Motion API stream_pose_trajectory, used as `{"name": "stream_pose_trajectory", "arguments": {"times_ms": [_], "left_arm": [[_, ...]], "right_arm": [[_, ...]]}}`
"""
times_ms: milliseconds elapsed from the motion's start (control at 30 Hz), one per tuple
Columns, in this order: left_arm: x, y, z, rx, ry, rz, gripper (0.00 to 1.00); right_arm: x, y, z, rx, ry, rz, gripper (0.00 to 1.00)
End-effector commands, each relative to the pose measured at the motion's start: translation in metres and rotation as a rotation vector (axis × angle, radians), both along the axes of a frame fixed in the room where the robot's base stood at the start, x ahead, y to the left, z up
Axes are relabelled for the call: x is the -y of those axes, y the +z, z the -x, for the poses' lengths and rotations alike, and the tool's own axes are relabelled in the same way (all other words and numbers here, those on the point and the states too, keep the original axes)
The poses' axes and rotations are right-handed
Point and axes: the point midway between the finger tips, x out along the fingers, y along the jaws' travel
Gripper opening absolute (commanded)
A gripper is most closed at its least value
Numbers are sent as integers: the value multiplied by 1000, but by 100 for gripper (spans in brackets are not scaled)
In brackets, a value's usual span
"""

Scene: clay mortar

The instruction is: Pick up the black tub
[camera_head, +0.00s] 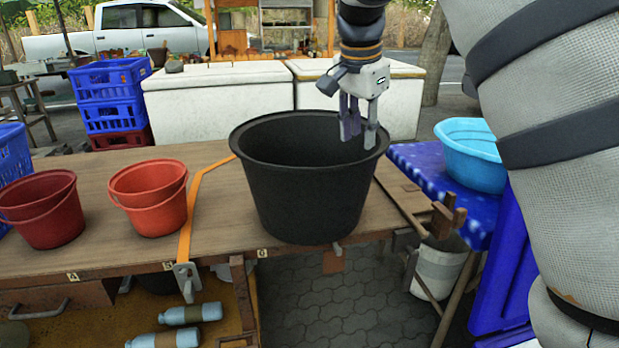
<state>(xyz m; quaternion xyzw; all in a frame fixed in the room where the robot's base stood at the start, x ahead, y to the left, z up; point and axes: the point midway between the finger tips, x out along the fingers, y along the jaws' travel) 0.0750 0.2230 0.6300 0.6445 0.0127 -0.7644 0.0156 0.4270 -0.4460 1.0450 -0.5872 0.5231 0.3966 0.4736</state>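The black tub (308,195) is a large, wide-mouthed tub standing upright at the right end of the wooden table (100,220), close to its front edge. Its opening faces up and looks empty from here. My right gripper (358,140) points down over the right part of the tub's opening, near the rim. Its fingers are apart, with a gap between them, and nothing shows between them. I cannot tell whether the fingers touch the rim. My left gripper is out of view.
Two red buckets (150,200) (42,210) stand left of the tub. An orange strap (198,190) crosses the table. A light-blue basin (473,150) sits on a blue-covered table at right. White chests (220,105) and stacked blue crates (112,85) stand behind.

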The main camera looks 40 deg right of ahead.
Motion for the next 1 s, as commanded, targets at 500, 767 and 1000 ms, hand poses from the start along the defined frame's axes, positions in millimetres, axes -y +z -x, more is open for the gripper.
{"name": "stream_pose_trajectory", "arguments": {"times_ms": [500,767,1000], "left_arm": [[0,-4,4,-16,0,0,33],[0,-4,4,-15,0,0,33],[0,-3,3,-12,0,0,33]], "right_arm": [[18,-86,-17,-1,0,5,30],[19,-89,-18,2,0,6,30],[19,-90,-17,3,1,6,30]]}}
